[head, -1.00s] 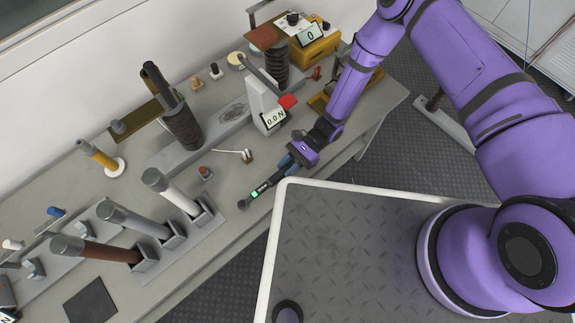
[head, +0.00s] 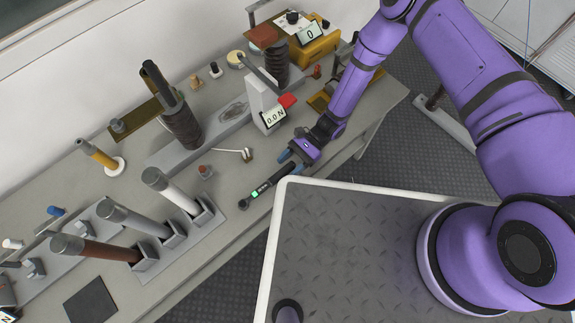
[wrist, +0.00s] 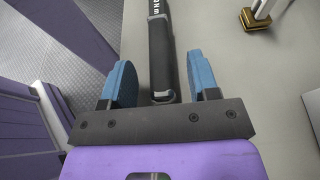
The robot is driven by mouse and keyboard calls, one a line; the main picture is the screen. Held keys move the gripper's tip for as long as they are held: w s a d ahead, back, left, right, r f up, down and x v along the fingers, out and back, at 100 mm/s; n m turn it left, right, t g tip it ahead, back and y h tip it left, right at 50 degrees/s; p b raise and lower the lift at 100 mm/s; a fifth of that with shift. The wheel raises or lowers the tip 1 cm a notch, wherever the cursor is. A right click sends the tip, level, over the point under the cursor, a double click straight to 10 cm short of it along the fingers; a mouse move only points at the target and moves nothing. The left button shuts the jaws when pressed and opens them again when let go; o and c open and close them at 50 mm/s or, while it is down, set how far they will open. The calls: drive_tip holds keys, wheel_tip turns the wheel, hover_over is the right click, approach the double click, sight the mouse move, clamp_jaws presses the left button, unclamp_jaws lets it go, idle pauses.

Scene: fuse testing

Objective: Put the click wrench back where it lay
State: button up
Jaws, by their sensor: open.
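The click wrench (head: 262,188) lies on the grey bench near its front edge, its head pointing down-left and a small green display lit on its body. My gripper (head: 286,163) is at the handle end of the wrench, seen from above in the head view. In the wrist view, the wrench's black handle (wrist: 162,55) runs away from me, its end between the two blue fingers of my gripper (wrist: 165,85). The fingers are open, with a gap on both sides of the handle.
Several upright cylinders in holders (head: 178,195) stand to the left. A small brass-coloured piece (head: 247,155) with a white cable lies behind the wrench.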

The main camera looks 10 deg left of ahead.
drive_tip(key=v, duration=0.9)
drive_tip(key=shift+w+d+r, duration=0.1)
drive_tip(key=shift+w+d, duration=0.1)
